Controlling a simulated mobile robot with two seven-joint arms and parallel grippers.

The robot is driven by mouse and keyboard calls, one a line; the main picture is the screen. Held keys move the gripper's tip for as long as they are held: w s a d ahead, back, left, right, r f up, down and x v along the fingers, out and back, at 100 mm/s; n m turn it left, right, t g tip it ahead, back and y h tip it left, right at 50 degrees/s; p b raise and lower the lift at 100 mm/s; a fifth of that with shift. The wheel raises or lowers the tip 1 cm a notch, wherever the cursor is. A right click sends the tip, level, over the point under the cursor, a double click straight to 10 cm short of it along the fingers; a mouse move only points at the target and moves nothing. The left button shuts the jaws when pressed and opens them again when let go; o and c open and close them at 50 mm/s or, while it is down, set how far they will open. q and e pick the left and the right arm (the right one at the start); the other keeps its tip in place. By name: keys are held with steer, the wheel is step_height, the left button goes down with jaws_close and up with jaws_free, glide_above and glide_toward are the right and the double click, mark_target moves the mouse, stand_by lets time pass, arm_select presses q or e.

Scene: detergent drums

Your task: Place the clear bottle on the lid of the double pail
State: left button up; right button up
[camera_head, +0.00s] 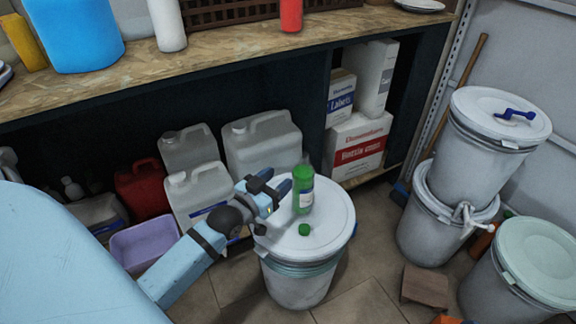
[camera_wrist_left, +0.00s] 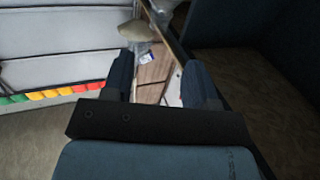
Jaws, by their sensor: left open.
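A small green cap (camera_head: 305,230) is on the same lid. My left gripper (camera_head: 282,187) is open, just left of the bottle; I cannot tell whether it touches it. In the left wrist view its fingers (camera_wrist_left: 161,85) are apart, with no bottle visible between them. The double pail, two stacked grey pails (camera_head: 475,160), stands at the right. Its white lid (camera_head: 485,108) carries a blue object (camera_head: 515,114). My right gripper is not in view.
A wooden shelf (camera_head: 230,45) runs above jugs (camera_head: 262,145) and boxes (camera_head: 358,145). A lilac tub (camera_head: 143,241) is left of my arm. A pail with a pale green lid (camera_head: 540,258) and a brown block (camera_head: 425,286) are at the lower right. Floor shows between the pails.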

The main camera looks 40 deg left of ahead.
arm_select(q)
steer(key=s+d+r+m+h, duration=0.1)
steer(key=s+d+r+h, duration=0.1)
steer(key=d, duration=0.6)
steer(key=s+d+r+h, duration=0.3)
steer(key=s+d+r, duration=0.2)
steer(key=d, duration=0.3)
steer(key=s+d+r+m+h, duration=0.1)
steer(key=s+d+r+h, duration=0.2)
steer(key=d, duration=0.6)
steer(key=s+r, duration=0.1)
steer(key=s, duration=0.1)
steer(key=shift+s+r+m, duration=0.2)
steer(key=shift+s+m, duration=0.1)
